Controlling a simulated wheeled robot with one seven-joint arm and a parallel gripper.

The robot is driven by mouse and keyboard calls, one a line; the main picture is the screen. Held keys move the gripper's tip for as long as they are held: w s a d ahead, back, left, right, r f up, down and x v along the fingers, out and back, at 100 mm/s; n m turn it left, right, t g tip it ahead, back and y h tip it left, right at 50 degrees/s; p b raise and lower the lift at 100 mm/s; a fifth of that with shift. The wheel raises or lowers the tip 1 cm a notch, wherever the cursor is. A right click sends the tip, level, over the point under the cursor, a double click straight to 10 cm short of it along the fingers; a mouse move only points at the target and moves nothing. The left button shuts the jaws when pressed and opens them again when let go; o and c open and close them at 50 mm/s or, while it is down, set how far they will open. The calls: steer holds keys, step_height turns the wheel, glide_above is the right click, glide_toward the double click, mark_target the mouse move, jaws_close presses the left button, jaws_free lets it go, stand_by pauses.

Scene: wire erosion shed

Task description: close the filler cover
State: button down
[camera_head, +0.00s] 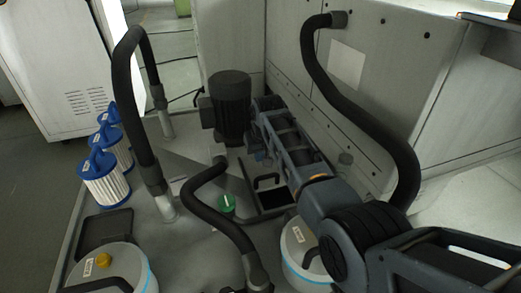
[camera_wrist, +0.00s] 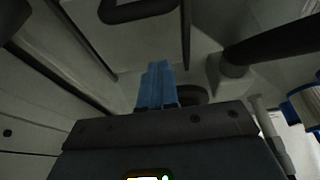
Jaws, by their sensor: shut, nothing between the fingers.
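A rectangular filler opening with a dark inside (camera_head: 272,197) shows in the tank top in the head view, just left of my arm. A grey panel with a black loop handle (camera_head: 266,178) stands at its far side and looks like the filler cover, raised; my arm hides part of it. A black loop handle (camera_wrist: 140,10) shows at the top of the wrist view; I cannot tell for sure that it is the same one. My gripper's blue fingers (camera_wrist: 156,68) are shut and empty, apart from that handle. In the head view the fingertips cannot be made out.
A dark motor (camera_head: 230,105) stands beside the arm's far end. Black hoses arch at the left (camera_head: 125,85), in the middle (camera_head: 215,205) and at the right (camera_head: 355,110). Blue-and-white filters (camera_head: 104,180) stand at the left.

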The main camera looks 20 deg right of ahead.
mark_target(263, 183)
steer(key=shift+x, duration=0.85)
steer(key=shift+s+f, duration=0.1)
steer(key=shift+f, duration=0.05)
steer(key=shift+s+f+p, duration=0.2)
steer(key=shift+s+p, duration=0.15)
steer(key=shift+s, duration=0.55)
steer(key=shift+s+f+p, duration=0.15)
steer(key=shift+s+p, duration=0.15)
steer(key=shift+s, duration=0.65)
